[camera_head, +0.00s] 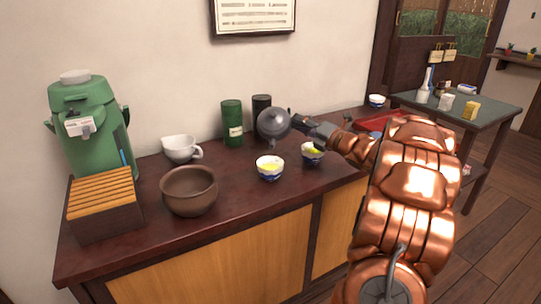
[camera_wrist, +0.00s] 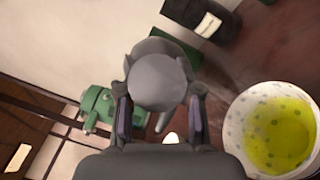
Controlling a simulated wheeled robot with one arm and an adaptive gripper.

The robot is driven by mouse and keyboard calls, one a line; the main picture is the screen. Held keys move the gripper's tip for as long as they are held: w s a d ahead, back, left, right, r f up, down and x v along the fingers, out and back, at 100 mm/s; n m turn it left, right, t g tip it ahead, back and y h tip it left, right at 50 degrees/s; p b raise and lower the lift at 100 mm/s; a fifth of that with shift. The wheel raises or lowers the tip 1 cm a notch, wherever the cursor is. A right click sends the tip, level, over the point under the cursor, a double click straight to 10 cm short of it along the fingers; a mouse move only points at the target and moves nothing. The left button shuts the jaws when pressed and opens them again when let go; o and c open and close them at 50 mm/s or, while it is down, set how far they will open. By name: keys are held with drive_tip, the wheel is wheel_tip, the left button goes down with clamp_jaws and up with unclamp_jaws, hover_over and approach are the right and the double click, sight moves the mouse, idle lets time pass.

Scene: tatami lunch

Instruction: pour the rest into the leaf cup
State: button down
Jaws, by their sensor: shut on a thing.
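My gripper (camera_head: 297,122) is shut on the handle of a grey teapot (camera_head: 272,124) and holds it above the counter. The teapot appears tilted, with its spout side low over the left cup. In the wrist view its round grey body (camera_wrist: 158,82) sits between my fingers (camera_wrist: 161,120). The left white and blue cup (camera_head: 269,175) holds yellow-green tea. The right white and blue cup (camera_head: 311,160) also shows yellow-green inside. A cup with green tea (camera_wrist: 240,135) is at the right of the wrist view. Which cup bears leaves is too small to tell.
On the counter (camera_head: 240,205) stand a brown bowl (camera_head: 188,200), a white spouted vessel (camera_head: 180,150), a green canister (camera_head: 232,125), a dark canister (camera_head: 261,104), a slatted box (camera_head: 103,215) and a green flask (camera_head: 92,140). Bare counter lies in front of the cups.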

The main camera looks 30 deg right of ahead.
drive_tip(key=w+d+f+m+g+p, duration=0.2)
drive_tip(key=p, duration=0.7)
drive_tip(key=w+d+f+m+g+p, duration=0.2)
drive_tip(key=w+p, duration=0.1)
drive_tip(key=p, duration=0.6)
drive_tip(key=shift+w+d+m, duration=0.1)
drive_tip(key=shift+d+m, duration=0.15)
drive_tip(key=shift+m, duration=0.15)
drive_tip(key=shift+w+d+f+p, duration=0.1)
drive_tip(key=shift+w+p, duration=0.05)
drive_tip(key=shift+p, duration=0.55)
drive_tip(key=shift+w+d+f+g+p, duration=0.15)
drive_tip(key=shift+f+g+p, duration=0.2)
drive_tip(key=shift+p, duration=0.55)
drive_tip(key=shift+w+f+m+p, duration=0.1)
drive_tip(key=shift+m+p, duration=0.2)
drive_tip(key=shift+p, duration=0.1)
